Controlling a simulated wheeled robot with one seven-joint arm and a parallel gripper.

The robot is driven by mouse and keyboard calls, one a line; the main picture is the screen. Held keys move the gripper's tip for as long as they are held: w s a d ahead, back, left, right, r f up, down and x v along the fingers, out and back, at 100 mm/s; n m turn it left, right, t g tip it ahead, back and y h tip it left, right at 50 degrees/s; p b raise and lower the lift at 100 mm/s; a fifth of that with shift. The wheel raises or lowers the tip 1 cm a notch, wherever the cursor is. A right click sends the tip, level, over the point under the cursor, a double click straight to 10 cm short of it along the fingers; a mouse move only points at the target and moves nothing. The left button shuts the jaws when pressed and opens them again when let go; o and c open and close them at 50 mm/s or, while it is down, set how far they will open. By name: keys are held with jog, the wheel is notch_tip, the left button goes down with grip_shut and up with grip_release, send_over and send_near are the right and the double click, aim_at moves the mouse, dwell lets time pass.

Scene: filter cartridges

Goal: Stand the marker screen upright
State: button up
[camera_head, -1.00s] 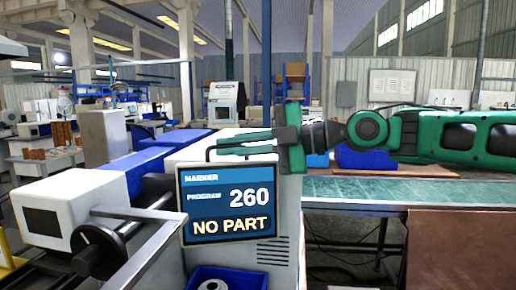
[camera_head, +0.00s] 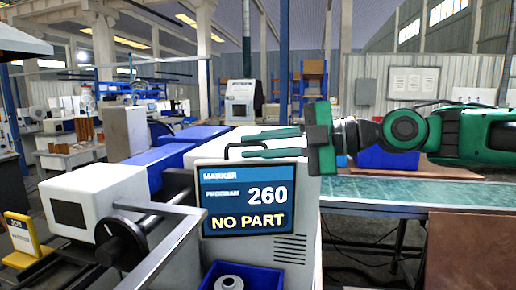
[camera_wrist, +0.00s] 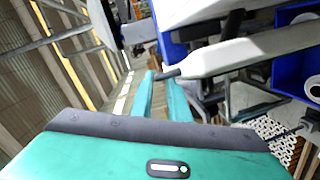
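The marker screen (camera_head: 252,200) is a dark-framed blue panel reading "MARKER PROGRAM 260 NO PART", on the front of a white machine, facing the head camera. Its tilt is hard to judge from here. A thin black bent handle (camera_head: 227,150) rises from its top edge. My gripper (camera_head: 243,147) comes in from the right just above the screen. Its two green fingers are apart, with the handle's bar seemingly between them. In the wrist view, my fingers (camera_wrist: 160,84) are also apart, beside a dark bar end (camera_wrist: 167,74); contact cannot be told.
A blue bin (camera_head: 245,278) with a white ring-shaped part (camera_head: 229,283) sits below the screen. A white box with a black handwheel (camera_head: 122,243) and rail stands at left. A green-topped conveyor or table (camera_head: 400,190) runs to the right. A yellow sign (camera_head: 22,235) stands at far left.

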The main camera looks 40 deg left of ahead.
jog(key=v, duration=0.9)
jog(key=shift+d, duration=0.4)
